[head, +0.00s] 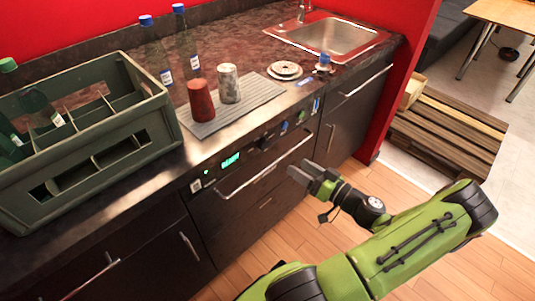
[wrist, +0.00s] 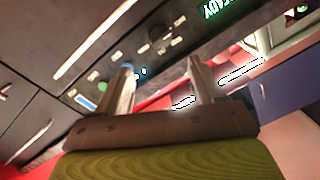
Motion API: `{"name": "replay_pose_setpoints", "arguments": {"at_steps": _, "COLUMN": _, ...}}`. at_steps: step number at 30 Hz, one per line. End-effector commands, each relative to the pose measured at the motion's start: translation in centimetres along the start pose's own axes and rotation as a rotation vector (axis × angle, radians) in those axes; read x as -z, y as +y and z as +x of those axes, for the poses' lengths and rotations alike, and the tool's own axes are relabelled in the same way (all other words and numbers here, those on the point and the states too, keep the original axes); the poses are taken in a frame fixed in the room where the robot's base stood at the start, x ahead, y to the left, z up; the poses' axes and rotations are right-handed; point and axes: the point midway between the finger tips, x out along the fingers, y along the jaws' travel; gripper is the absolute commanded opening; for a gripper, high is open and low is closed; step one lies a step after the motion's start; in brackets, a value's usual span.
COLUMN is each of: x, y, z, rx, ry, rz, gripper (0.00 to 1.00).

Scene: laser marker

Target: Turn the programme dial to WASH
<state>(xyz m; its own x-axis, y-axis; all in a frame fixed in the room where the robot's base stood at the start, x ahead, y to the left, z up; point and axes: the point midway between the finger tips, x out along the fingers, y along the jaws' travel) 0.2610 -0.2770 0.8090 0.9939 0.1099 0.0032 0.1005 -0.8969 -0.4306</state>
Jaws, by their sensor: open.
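The programme dial appears as a dark round knob (head: 265,144) on the appliance's front panel, right of a lit green display (head: 230,160). In the wrist view the panel is upside down, with the dark dial (wrist: 161,34) just beyond and between my fingers. Its pointer and labels are too small to read. The display (wrist: 228,6) seems to read READY. My gripper (head: 299,175) is in front of the panel, below and right of the dial, apart from it. In the wrist view my gripper (wrist: 162,68) has its two fingers spread with nothing between them.
A long handle (head: 265,166) runs across the appliance door below the panel, close to my gripper. Small buttons (head: 284,128) line the panel. Above, the counter holds a green crate (head: 150,100), bottles (head: 186,45), a red cup (head: 201,102) and a sink (head: 335,38). Floor in front is clear.

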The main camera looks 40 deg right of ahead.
Motion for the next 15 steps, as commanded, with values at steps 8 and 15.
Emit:
{"name": "replay_pose_setpoints", "arguments": {"at_steps": 8, "x": -0.3, "y": -0.1, "z": 7.2, "rx": 0.008, "ry": -0.004, "rz": 0.001, "gripper": 0.68}}
{"name": "replay_pose_setpoints", "arguments": {"at_steps": 15, "x": -0.3, "y": -0.1, "z": 11.5, "rx": 0.004, "ry": -0.004, "rz": 0.002, "gripper": 0.68}}
